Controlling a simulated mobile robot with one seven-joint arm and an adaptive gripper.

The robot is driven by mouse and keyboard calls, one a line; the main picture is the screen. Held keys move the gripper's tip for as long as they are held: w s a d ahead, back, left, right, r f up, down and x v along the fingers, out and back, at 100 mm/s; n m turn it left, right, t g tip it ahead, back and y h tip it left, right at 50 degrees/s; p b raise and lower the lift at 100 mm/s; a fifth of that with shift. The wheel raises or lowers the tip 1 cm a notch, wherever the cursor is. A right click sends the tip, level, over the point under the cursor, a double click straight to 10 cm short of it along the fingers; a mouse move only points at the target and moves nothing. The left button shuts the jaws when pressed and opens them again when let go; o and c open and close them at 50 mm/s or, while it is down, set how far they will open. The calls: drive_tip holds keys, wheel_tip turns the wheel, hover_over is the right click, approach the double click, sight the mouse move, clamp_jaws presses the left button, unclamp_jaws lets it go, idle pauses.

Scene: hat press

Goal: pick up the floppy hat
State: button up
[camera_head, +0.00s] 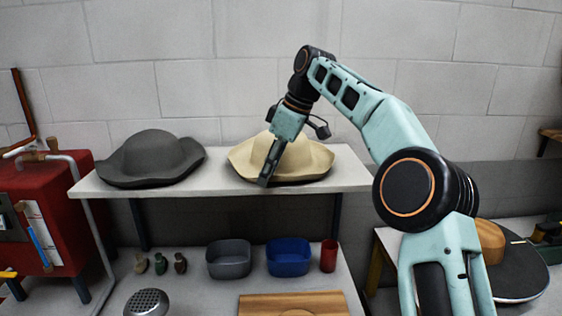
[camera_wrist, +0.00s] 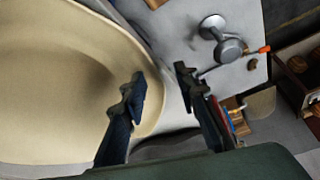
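Two wide-brimmed hats rest on the raised white shelf in the head view: a dark grey hat (camera_head: 150,157) at left and a cream hat (camera_head: 308,158) at right. Both have wavy brims; I cannot tell which the task calls the floppy hat. My gripper (camera_head: 265,179) points down at the front left brim of the cream hat and hides part of it. In the wrist view, the cream hat (camera_wrist: 50,80) fills the left side. My gripper (camera_wrist: 162,88) is open there, one finger over the brim and the other beyond its edge. Contact cannot be told.
The white shelf (camera_head: 216,180) has free room between the hats. A red machine (camera_head: 40,215) stands at left.

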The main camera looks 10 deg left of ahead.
drive_tip(key=shift+a+f, duration=0.15)
drive_tip(key=shift+f, duration=0.3)
clamp_jaws()
drive_tip(key=shift+r, duration=0.15)
